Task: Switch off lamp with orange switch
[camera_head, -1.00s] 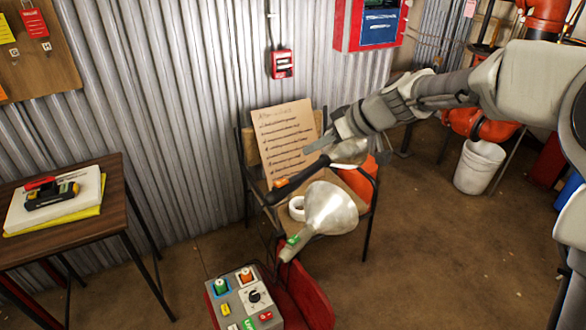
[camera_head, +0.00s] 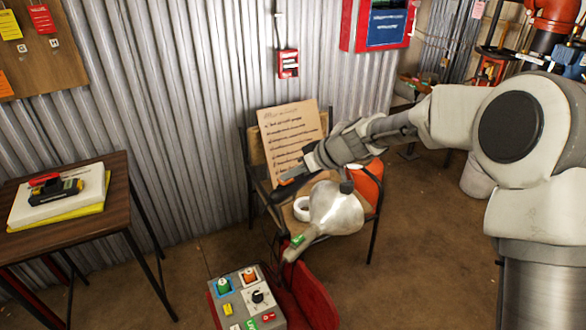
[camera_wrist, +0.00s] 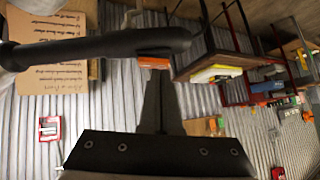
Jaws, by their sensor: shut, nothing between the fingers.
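The orange switch (camera_wrist: 153,62) sits on a thick black lamp arm (camera_wrist: 100,47) that crosses the wrist view. My gripper (camera_wrist: 160,80) is shut and empty, its tips right by the switch; I cannot tell whether they touch. In the head view my gripper (camera_head: 288,180) is over the chair, covering most of the black arm. A silver lamp shade (camera_head: 335,210) is just below and right of it, on an arm with a green switch (camera_head: 297,240). The black-armed lamp's shade is hidden or cannot be told apart.
A chair (camera_head: 373,188) with a handwritten board (camera_head: 288,125) and white tape roll (camera_head: 301,208) stands behind the lamps. A control box (camera_head: 243,302) stands in front. A wooden table (camera_head: 120,192) is at left. A corrugated wall (camera_head: 190,110) closes the back.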

